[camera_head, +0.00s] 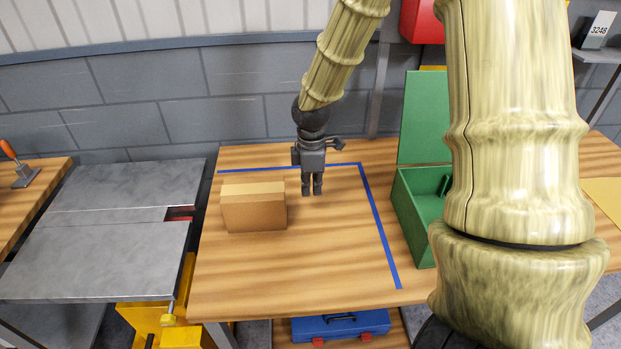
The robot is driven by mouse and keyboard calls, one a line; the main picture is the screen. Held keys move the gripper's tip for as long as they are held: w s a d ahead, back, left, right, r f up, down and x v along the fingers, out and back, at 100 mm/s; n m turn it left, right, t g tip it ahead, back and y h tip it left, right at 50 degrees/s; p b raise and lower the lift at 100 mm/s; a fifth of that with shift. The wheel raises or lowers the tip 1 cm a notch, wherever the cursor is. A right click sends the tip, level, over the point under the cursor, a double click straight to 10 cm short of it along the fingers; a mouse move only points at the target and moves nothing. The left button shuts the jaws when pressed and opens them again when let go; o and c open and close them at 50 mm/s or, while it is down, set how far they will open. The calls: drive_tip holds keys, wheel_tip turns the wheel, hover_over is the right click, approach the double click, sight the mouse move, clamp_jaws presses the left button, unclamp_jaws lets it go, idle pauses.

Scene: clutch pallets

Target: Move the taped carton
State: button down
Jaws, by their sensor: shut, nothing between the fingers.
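The taped carton (254,212) is a brown box with a lighter tape strip along its top. It sits upright on the wooden table (300,283), left of centre and inside the blue tape lines. My gripper (312,192) points down just to the right of the carton and appears apart from it. Its fingers are together with nothing between them. My arm covers part of the right side of the view.
Blue tape (377,222) marks the table's back and right. A green box (414,215) with a raised lid stands at the right, partly hidden by my arm. A grey metal table (100,262) is at the left. The table's front is clear. A blue case (340,326) lies below.

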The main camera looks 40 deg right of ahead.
wheel_tip(320, 180, down, 6)
drive_tip(key=shift+s+r+p, duration=0.1)
drive_tip(key=shift+r+p, duration=0.1)
drive_tip(key=shift+p, duration=0.3)
drive_tip(key=shift+w+a+p, duration=0.35)
drive_tip(key=shift+w+a, duration=0.2)
drive_tip(key=shift+a, duration=0.35)
drive_tip(key=shift+w+a+p, duration=0.3)
drive_tip(key=shift+w+a, duration=0.2)
drive_tip(key=shift+a, duration=0.35)
drive_tip(key=shift+r, duration=0.1)
